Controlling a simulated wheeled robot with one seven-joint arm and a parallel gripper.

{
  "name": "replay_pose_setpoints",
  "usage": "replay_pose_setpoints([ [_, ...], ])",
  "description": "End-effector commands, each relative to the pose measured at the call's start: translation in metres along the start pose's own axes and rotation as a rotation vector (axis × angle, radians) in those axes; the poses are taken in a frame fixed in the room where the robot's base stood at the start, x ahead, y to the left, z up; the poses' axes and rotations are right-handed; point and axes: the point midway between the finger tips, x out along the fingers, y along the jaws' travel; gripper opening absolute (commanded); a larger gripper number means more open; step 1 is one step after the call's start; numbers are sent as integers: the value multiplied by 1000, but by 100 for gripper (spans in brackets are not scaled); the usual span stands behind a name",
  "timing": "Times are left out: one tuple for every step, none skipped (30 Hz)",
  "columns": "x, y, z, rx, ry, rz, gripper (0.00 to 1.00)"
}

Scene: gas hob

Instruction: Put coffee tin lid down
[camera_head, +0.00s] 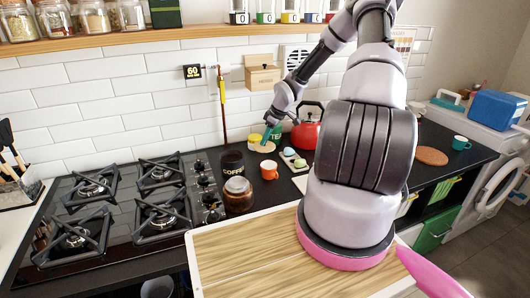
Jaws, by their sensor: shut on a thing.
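The black coffee tin (233,168) stands on the counter right of the hob, its top dark and apparently uncovered. My gripper (266,139) reaches down behind and right of the tin, with teal fingers. It is shut on a pale tan round lid (265,147), which looks like the coffee tin lid. The lid is roughly level and apart from the tin. I cannot tell whether it touches the counter.
An orange mug (269,169) and a brown glass jar (238,194) stand in front. A small yellow-topped container (254,139) is close behind the lid. A tray of pastel items (294,160) and a red kettle (306,130) are to the right. A wooden board (235,250) lies nearest me.

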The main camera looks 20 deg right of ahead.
Motion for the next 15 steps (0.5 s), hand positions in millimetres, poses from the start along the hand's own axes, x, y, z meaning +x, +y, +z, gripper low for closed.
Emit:
replay_pose_setpoints([
  [7, 0, 2, 0, 0, -1, 0],
  [10, 0, 4, 1, 1, 0, 0],
  [12, 0, 5, 1, 0, 1, 0],
  [14, 0, 6, 1, 0, 1, 0],
  [16, 0, 6, 1, 0, 0, 0],
  [18, 0, 7, 1, 0, 0, 0],
  [21, 0, 8, 0, 0, 0, 0],
  [24, 0, 9, 0, 0, 0, 0],
  [29, -1, 12, 0, 0, -1, 0],
  [34, -1, 14, 0, -1, -1, 0],
  [38, -1, 16, 1, -1, -2, 0],
  [43, -1, 17, 1, 0, -1, 0],
  [46, 0, 18, 0, 0, 0, 0],
  [48, 0, 19, -1, 0, 0, 0],
  [49, 0, 20, 0, 0, 1, 0],
])
